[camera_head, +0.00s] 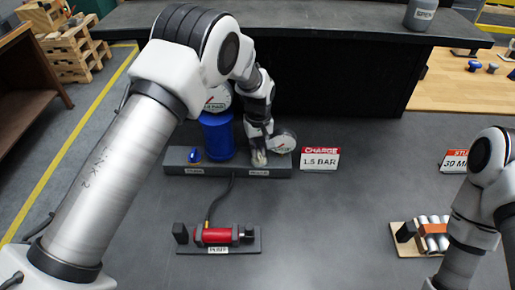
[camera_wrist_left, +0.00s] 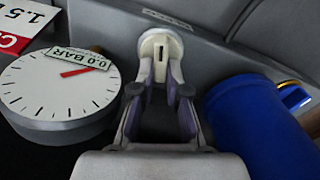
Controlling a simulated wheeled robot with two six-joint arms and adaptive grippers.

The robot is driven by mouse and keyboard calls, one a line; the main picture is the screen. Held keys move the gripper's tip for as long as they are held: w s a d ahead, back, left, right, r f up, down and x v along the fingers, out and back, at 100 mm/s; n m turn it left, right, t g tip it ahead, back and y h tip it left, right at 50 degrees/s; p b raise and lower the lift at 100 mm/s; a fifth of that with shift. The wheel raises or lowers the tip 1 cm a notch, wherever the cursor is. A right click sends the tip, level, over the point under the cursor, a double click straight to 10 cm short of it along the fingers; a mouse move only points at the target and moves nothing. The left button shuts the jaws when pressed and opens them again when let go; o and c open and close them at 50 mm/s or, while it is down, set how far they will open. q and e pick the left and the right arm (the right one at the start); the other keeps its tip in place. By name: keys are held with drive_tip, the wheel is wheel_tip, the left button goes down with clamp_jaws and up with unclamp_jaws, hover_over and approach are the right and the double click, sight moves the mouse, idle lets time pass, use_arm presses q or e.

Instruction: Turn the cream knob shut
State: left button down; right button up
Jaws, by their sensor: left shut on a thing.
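The cream knob (camera_wrist_left: 161,40) is a round cream disc with a dark slot mark, at the top middle of the left wrist view. My left gripper (camera_wrist_left: 161,72) is shut on the cream knob, with a finger on each side of it. In the head view my left gripper (camera_head: 258,150) reaches down to the right part of the dark base plate, where the knob is mostly hidden by the fingers. My right arm shows at the right edge, but its gripper is out of view.
A blue tank (camera_head: 216,136) stands left of my left gripper. A round gauge (camera_wrist_left: 60,92) with a 0.0 BAR label stands on the other side. A "1.5 BAR" sign (camera_head: 320,159) is close by. A red pump (camera_head: 216,236) lies in front, joined by a hose.

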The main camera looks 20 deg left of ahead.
use_arm(q)
drive_tip(key=shift+s+f+m, duration=0.15)
drive_tip(key=shift+f+m, duration=0.05)
drive_tip(key=shift+m, duration=0.1)
drive_tip(key=c, duration=1.2)
unclamp_jaws()
drive_tip(key=shift+c, duration=0.2)
drive_tip(key=shift+o, duration=0.3)
drive_tip(key=shift+a+r, duration=0.1)
drive_tip(key=shift+r, duration=0.05)
drive_tip(key=shift+w+r, duration=0.15)
drive_tip(key=shift+w, duration=0.1)
